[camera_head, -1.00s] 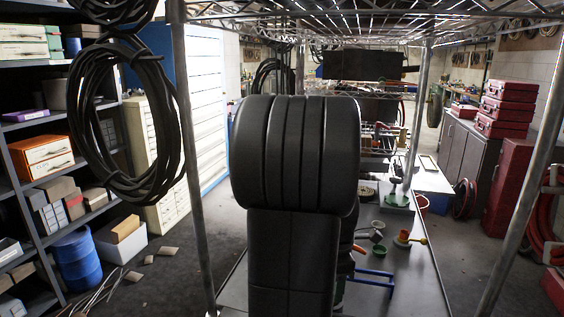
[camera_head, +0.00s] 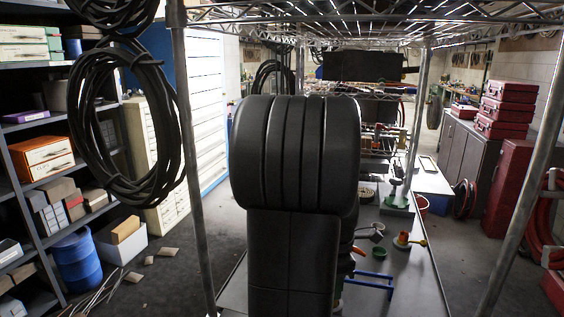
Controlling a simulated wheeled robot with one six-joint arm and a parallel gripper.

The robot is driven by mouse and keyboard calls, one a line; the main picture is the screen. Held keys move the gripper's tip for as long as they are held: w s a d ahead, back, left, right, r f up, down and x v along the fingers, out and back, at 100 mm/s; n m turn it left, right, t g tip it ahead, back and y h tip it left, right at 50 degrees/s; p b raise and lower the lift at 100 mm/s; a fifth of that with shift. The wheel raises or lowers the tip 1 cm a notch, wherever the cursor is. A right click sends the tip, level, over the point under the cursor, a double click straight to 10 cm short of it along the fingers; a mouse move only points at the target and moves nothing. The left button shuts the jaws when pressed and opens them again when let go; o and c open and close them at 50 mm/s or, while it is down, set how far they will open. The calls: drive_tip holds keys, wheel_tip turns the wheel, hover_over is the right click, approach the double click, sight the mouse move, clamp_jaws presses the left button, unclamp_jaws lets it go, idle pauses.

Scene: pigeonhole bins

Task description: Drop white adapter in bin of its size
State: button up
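My own dark arm link fills the middle of the view and hides much of the tabletop (camera_head: 410,285). My gripper is not visible; it may be behind the arm. I cannot make out a white adapter. Small parts stand right of the arm: a grey part (camera_head: 376,232), an orange and yellow part (camera_head: 404,240) and a green ring (camera_head: 379,253). A small orange piece (camera_head: 358,250) shows at the arm's edge. I cannot identify any pigeonhole bin with certainty.
A blue bar frame (camera_head: 375,276) lies near the arm on the table. A round dish (camera_head: 366,195) and a green-topped stand (camera_head: 395,197) are farther back. Metal posts (camera_head: 192,190) rise at the sides, with a wire rack overhead. The table's right front looks clear.

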drive_tip(key=shift+r+p, duration=3)
drive_tip(key=shift+r, duration=0.7)
drive_tip(key=shift+f, duration=0.1)
